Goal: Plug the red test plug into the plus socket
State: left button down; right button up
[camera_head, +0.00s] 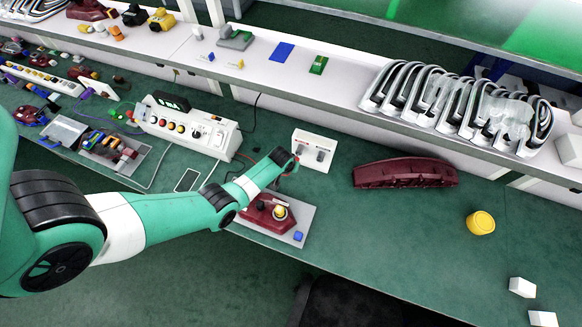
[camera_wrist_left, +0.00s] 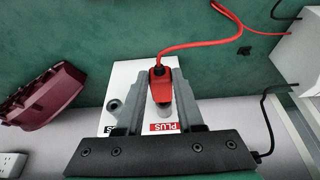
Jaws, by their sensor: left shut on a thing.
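My left gripper (camera_head: 291,160) is beside the left part of the white socket box (camera_head: 313,139) in the head view. In the left wrist view its two grey fingers (camera_wrist_left: 160,77) are shut on the red test plug (camera_wrist_left: 160,88), with a red cable (camera_wrist_left: 190,43) running off from its end. The white socket box (camera_wrist_left: 130,72) lies behind the plug. Its red PLUS label (camera_wrist_left: 163,127) shows between the fingers, in line with the plug. Another round socket (camera_wrist_left: 115,105) shows left of the fingers. The plug hides the plus socket, so I cannot tell whether its tip is inside. My right gripper is out of view.
A dark red tail lamp (camera_head: 405,173) lies right of the socket box. A grey plate (camera_head: 298,222) with a dark red part (camera_head: 262,213) is in front. A white switch box (camera_head: 187,127) stands to the left. The bench between lamp and yellow cylinder (camera_head: 480,222) is clear.

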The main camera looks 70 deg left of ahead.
pick_arm(q)
jog(key=shift+w+a, duration=0.1)
jog(key=shift+w+a+b, duration=0.55)
jog(key=shift+w+a, duration=0.05)
jog(key=shift+c, duration=2.3)
grip_release()
